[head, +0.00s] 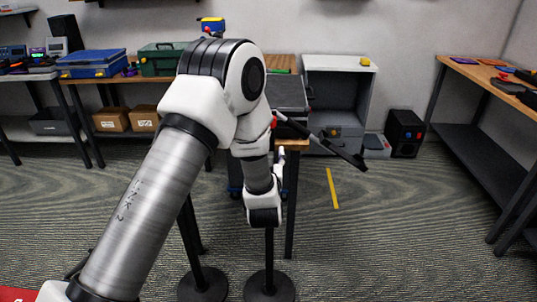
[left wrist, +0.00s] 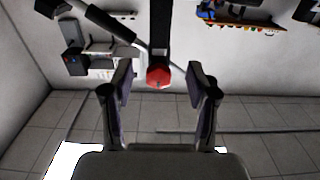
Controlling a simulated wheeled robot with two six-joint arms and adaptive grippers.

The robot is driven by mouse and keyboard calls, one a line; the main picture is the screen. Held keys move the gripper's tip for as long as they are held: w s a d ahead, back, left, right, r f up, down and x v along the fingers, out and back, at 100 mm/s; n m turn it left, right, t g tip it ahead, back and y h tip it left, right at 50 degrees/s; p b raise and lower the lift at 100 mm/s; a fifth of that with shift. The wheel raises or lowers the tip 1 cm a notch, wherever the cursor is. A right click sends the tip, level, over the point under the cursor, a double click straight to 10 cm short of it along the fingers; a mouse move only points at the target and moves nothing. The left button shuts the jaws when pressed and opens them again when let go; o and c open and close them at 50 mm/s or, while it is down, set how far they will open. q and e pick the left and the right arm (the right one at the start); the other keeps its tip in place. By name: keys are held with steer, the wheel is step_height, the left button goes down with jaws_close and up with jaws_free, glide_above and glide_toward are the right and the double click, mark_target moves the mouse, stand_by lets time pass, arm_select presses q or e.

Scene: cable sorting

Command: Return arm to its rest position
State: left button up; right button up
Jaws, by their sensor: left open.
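My left arm (head: 150,205) rises from the lower left in the head view, bends at a high elbow and hangs down to its wrist (head: 263,205). The arm hides its gripper there. In the left wrist view my left gripper (left wrist: 160,85) is open, its two dark fingers well apart. A dark post with a red end (left wrist: 159,75) shows between the fingers, with gaps on both sides; I cannot tell how near it is. The wrist view appears upside down. My right gripper is in neither view.
A table with a grey case (head: 288,92) stands behind the arm, partly hidden. A thin dark bar (head: 345,152) slants out right of it. Two round-based stands (head: 268,288) are below. A workbench (head: 465,72) is at right. Floor between is mostly clear.

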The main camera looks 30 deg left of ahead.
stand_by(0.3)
arm_select(q)
steer(key=s+d+f+m+g+h+p, duration=0.1)
steer(key=s+d+f+m+g+h, duration=0.1)
steer(key=s+f, duration=0.45)
steer(key=s+d+f+m+g+h, duration=0.1)
steer(key=s+d+f+g+h, duration=0.2)
steer(key=f, duration=0.7)
steer(key=s+d+f+m+g+h+p, duration=0.1)
steer(key=s+d+f+m+g, duration=0.1)
steer(key=s+f, duration=0.6)
steer(key=s+d+f+g+h, duration=0.2)
steer(key=s+d+f+g, duration=0.1)
steer(key=s, duration=0.6)
steer(key=s+d+f+m+g+h, duration=0.1)
steer(key=s+d+f+g, duration=0.2)
steer(key=s, duration=0.7)
steer(key=shift+d+g+h, duration=0.2)
steer(key=shift+g+h, duration=0.2)
steer(key=shift+g, duration=0.8)
steer(key=shift+w, duration=0.1)
